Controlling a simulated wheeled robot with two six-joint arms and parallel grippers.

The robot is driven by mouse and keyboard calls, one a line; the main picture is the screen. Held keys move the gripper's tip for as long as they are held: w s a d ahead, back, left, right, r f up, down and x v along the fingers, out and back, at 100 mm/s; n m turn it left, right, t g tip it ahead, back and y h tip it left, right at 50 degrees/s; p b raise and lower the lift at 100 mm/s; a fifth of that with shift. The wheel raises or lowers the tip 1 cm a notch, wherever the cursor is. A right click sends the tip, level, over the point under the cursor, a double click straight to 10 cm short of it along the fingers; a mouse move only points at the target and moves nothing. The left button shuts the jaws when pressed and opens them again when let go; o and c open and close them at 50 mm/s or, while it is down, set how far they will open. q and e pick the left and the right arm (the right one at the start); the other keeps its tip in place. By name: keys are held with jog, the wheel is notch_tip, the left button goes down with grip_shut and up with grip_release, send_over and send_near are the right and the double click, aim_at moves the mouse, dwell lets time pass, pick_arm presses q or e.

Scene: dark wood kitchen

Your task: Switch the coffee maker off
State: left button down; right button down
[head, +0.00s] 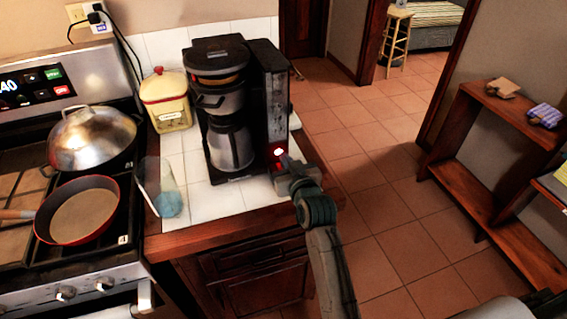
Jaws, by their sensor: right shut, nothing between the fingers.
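The coffee maker (268,90) is black and grey and stands upright on the white tiled counter, with a metal carafe (230,145) in it. A small red light (279,152) glows low on its right front. My right gripper (284,166) is at that light, just below and beside it. It is shut with nothing held. I cannot tell whether its fingertips touch the coffee maker, and they are small and partly lost in the dark. My left gripper is not in view.
Right of the counter is open tiled floor, then a wooden shelf (462,180).

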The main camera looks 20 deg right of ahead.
jog(key=shift+w, duration=1.05)
notch_tip(320, 180, down, 3)
jog(key=shift+r+p, duration=0.1)
jog(key=shift+p, duration=0.35)
jog(key=shift+f, duration=0.7)
